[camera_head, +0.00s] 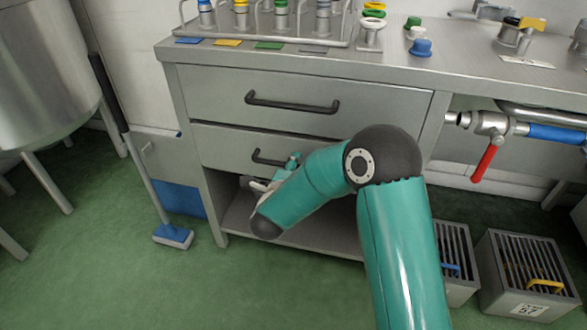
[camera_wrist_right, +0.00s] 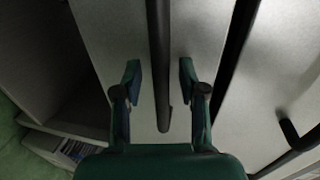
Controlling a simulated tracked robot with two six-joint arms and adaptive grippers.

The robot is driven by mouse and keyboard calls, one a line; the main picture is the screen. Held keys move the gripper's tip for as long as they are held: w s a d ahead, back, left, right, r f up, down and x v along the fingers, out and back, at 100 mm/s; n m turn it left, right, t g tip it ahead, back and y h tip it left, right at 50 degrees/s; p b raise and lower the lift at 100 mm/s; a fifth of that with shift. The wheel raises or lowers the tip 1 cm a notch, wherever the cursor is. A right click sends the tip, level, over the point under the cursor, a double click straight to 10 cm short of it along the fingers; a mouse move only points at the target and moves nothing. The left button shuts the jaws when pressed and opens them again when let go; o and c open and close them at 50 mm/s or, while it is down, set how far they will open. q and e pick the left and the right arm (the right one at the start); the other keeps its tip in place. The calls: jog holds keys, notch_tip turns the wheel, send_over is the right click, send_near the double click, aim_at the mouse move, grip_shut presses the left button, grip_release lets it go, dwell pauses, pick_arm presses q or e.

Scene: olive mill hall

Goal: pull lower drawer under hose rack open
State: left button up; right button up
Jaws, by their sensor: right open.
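The lower drawer (camera_head: 222,146) is the second of two grey drawers in the steel cabinet below the hose rack (camera_head: 262,40); its front looks flush with the cabinet. Its dark bar handle (camera_head: 262,159) is partly hidden behind my right arm. My right gripper (camera_head: 285,172) is at this handle, mostly covered by its own wrist. In the right wrist view my gripper (camera_wrist_right: 160,78) is open, with the dark handle (camera_wrist_right: 158,50) running between its two fingers. A gap shows on each side of the bar. My left gripper is not in view.
The upper drawer (camera_head: 215,95) is shut, with its handle (camera_head: 290,103) just above my gripper. An open shelf (camera_head: 240,215) lies below. A blue-headed brush (camera_head: 173,236) stands left on the green floor; slatted crates (camera_head: 525,270) stand right. Floor before the cabinet's left side is clear.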

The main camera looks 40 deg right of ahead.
jog(key=shift+d, duration=0.1)
grip_shut()
